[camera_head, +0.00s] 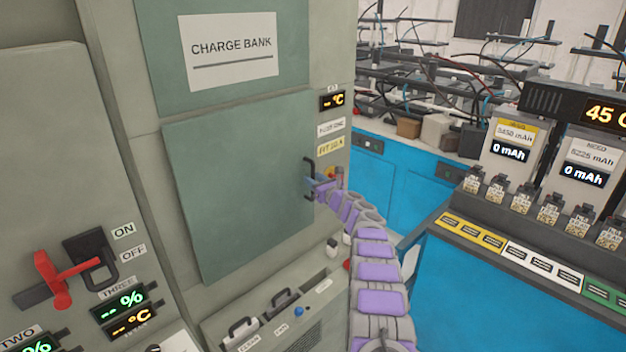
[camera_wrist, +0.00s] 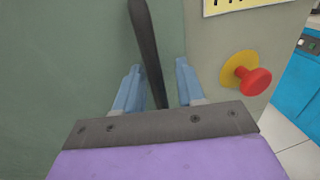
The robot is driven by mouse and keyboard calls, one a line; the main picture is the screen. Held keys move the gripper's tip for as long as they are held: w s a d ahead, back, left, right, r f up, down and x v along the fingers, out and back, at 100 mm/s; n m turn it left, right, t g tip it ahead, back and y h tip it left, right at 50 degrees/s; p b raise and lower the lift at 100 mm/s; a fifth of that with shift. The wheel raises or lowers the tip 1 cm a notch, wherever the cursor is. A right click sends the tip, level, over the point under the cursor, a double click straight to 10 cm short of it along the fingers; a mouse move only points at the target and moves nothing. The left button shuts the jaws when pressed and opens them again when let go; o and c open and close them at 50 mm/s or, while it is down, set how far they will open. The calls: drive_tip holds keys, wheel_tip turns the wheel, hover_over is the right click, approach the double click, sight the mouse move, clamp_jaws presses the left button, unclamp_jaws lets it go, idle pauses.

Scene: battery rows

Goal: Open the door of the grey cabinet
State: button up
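The grey cabinet (camera_head: 140,160) fills the left and middle of the head view, with a "CHARGE BANK" sign on its upper panel. Its grey-green door (camera_head: 240,180) looks closed. A dark vertical bar handle (camera_head: 308,180) sits near the door's right edge. My gripper (camera_head: 317,186) is at the handle, at the end of my purple and grey arm. In the wrist view the dark handle (camera_wrist: 148,50) runs between the two blue fingers of my gripper (camera_wrist: 158,68). The fingers are apart, with a gap visible on each side of the bar.
A red button on a yellow base (camera_wrist: 250,80) is just right of the handle. A red lever (camera_head: 62,278) is at the lower left. A blue bench (camera_head: 500,300) with battery testers stands at the right. Cluttered racks are behind.

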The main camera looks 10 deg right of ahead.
drive_tip(key=shift+w+a, duration=0.45)
drive_tip(key=shift+d, duration=0.1)
drive_tip(key=shift+c, duration=0.4)
clamp_jaws()
